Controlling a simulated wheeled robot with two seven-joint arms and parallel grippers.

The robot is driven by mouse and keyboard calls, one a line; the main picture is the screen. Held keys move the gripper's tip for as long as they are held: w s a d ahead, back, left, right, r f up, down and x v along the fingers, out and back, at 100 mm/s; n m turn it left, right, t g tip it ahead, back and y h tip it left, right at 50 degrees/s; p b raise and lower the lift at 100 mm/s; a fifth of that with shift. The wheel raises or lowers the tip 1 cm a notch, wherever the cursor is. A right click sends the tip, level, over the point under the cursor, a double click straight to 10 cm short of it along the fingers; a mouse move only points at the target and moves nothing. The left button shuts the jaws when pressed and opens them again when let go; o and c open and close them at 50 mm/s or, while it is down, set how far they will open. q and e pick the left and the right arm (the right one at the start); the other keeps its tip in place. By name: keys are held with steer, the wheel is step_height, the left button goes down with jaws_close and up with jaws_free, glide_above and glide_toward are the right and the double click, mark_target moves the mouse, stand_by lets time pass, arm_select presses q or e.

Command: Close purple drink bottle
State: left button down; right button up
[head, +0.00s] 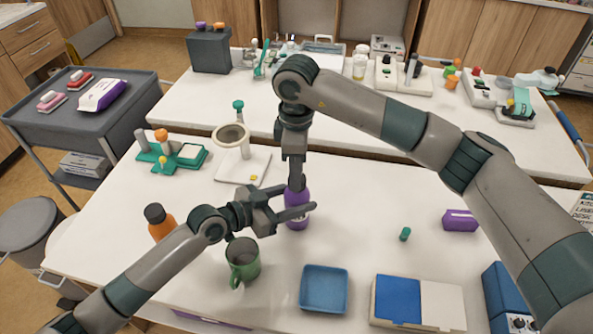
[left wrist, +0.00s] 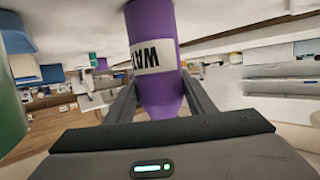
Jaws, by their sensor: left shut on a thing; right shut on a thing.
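The purple drink bottle (head: 297,216) stands upright on the front white table, near its middle. My left gripper (head: 296,204) reaches in from the left with its fingers around the bottle's body, shut on it. In the left wrist view the purple bottle (left wrist: 154,60) with a white lettered label sits between the two fingers of the left gripper (left wrist: 160,100). My right gripper (head: 296,183) points straight down over the bottle and is shut at its top. The cap is hidden by the right gripper, so I cannot tell how it sits.
A green mug (head: 243,262) and an orange bottle (head: 159,224) with a dark cap stand left of the bottle. A blue tray (head: 324,290) lies in front. A small green piece (head: 405,234) and a purple box (head: 460,220) lie right. The table between is clear.

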steer(key=o, duration=1)
steer(key=shift+r, duration=2.3)
steer(key=shift+n, duration=0.3)
steer(key=shift+c, duration=0.4)
